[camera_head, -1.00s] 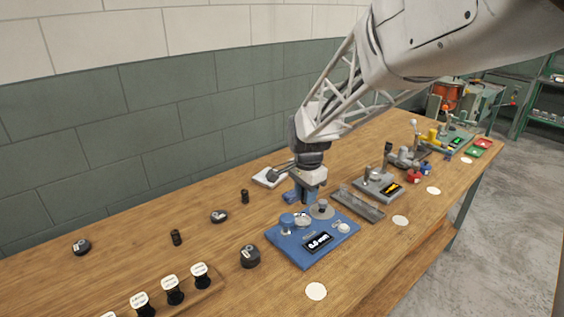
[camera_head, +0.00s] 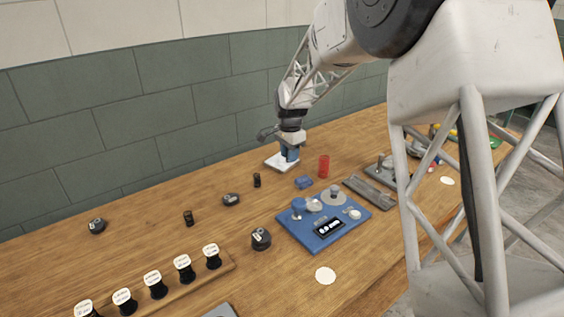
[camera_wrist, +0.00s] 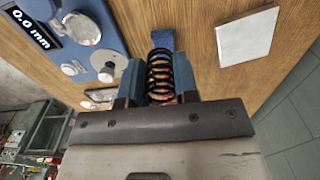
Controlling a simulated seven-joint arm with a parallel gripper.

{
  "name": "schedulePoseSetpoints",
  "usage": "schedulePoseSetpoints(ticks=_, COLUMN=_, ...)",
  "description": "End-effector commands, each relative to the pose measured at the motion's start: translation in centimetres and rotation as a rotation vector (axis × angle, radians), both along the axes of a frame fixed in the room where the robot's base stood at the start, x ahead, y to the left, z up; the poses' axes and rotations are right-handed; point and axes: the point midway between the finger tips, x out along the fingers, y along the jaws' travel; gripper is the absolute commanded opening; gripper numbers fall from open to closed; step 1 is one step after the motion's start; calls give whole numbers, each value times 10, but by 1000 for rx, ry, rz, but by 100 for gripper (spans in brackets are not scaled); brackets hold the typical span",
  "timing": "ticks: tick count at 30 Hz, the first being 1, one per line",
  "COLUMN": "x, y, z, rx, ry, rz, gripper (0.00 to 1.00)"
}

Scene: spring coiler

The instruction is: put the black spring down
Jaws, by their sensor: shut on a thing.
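My gripper (camera_wrist: 157,84) is shut on the black spring (camera_wrist: 159,72), which shows as a dark coil between the two blue fingers in the wrist view. Red shows through its coils. In the head view my gripper (camera_head: 290,153) is at the back of the bench, above or in front of a white square plate (camera_head: 277,162); the spring is not discernible there. The plate also shows in the wrist view (camera_wrist: 248,40), apart from the spring. I cannot tell the height of the spring above the bench.
A blue block (camera_head: 304,182) and an upright red cylinder (camera_head: 323,166) stand near the gripper. The blue gauge device (camera_head: 321,236) is in front. Small black cylinders (camera_head: 257,180) and round black pieces (camera_head: 231,200) lie to the left. Bare wood lies between them.

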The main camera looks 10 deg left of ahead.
Motion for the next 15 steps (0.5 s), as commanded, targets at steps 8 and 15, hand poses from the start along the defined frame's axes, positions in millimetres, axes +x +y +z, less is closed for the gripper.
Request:
schedulePoseSetpoints(ticks=8, x=26, y=19, z=-11, rx=0, ry=0, rz=9, gripper=6)
schedulePoseSetpoints(ticks=15, x=25, y=18, z=-49, rx=0, ry=1, rz=8, gripper=6)
